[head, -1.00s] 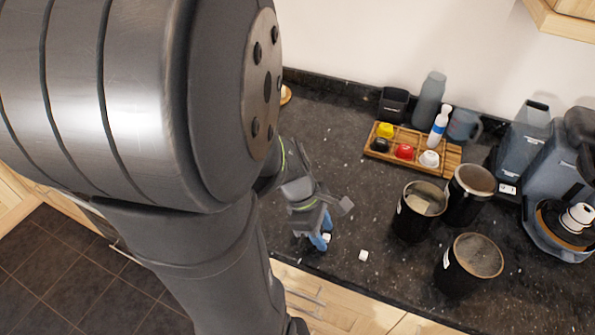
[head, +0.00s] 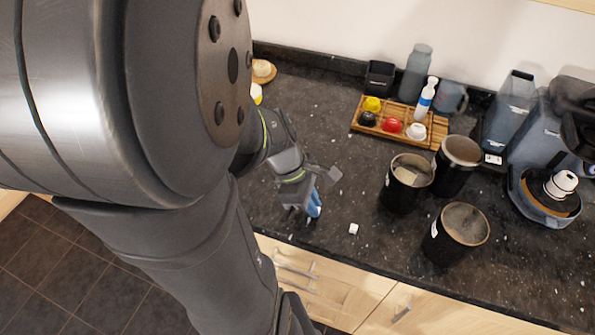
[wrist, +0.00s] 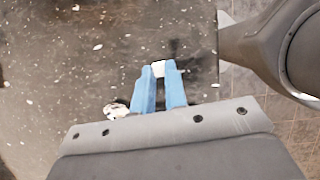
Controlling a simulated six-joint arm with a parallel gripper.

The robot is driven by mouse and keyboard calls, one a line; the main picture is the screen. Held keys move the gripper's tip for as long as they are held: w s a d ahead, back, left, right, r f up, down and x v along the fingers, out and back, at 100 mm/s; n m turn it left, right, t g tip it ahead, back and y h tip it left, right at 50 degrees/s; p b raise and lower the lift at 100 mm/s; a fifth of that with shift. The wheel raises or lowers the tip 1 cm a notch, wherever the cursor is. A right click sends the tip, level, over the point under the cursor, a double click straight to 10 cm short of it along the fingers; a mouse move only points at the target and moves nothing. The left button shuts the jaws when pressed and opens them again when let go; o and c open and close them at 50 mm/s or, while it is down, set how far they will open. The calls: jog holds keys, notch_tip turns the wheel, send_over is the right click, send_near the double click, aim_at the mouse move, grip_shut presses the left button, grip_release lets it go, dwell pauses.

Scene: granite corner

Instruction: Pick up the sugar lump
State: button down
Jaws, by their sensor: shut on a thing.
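My gripper (head: 314,208) is low over the counter near its front edge, with blue fingers. In the wrist view the fingertips (wrist: 162,72) are shut on a small white sugar lump (wrist: 162,66), which shows between them. In the head view the fingers hide that lump. A second white sugar lump (head: 353,228) lies alone on the dark counter, a little right of my gripper and apart from it.
Black canisters (head: 407,183) stand to the right on the speckled counter (head: 330,130). A wooden rack (head: 438,131) with coloured capsules is behind them, and a coffee machine (head: 545,190) at far right. A whitish thing (wrist: 116,109) shows beside the fingers in the wrist view.

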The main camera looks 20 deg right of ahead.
notch_tip(320, 180, up, 3)
jog(key=shift+f, duration=0.1)
jog(key=s+d+r, duration=0.3)
jog(key=s+r, duration=0.4)
jog(key=s, duration=0.4)
